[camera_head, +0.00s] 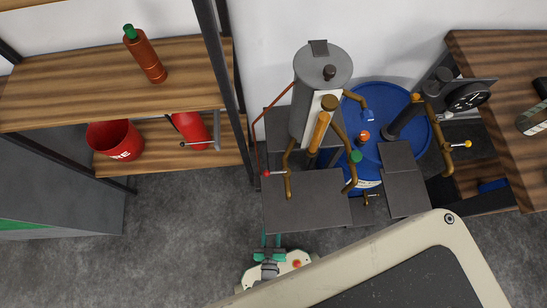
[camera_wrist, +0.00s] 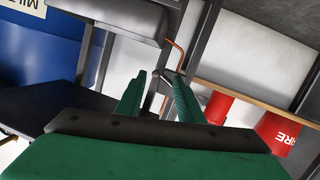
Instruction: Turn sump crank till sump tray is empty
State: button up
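In the head view, my gripper (camera_head: 270,238) has teal fingers extending under the front edge of a dark grey plate (camera_head: 305,200) of the machine. In the wrist view, the green fingers (camera_wrist: 160,78) stand apart, with a thin grey bar (camera_wrist: 165,76) showing near and between the tips. I cannot tell whether they touch it. A bent copper rod (camera_wrist: 176,55) is just beyond. A grey tray-like box (camera_wrist: 105,14) hangs above left; I cannot tell if it is the sump tray or see inside it. I cannot surely identify the sump crank.
A blue drum (camera_head: 412,142) and upright grey cylinder (camera_head: 323,72) with brass pipes stand behind. A shelf at left holds a red fire bucket (camera_head: 112,148), a red extinguisher (camera_head: 190,128) and a bottle (camera_head: 146,58). A wooden bench (camera_head: 500,60) is at right. Grey floor lies open at lower left.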

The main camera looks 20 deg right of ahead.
jog(key=w+d+n, duration=0.1)
jog(key=w, duration=0.2)
jog(key=w+d+n+g, duration=0.1)
jog(key=w+d+n, duration=0.1)
jog(key=w, duration=0.2)
jog(key=w+d+n+h, duration=0.1)
jog(key=w+d+n, duration=0.1)
jog(key=w, duration=0.1)
jog(key=shift+w+g, duration=0.3)
jog(key=shift+w, duration=0.1)
grip_shut()
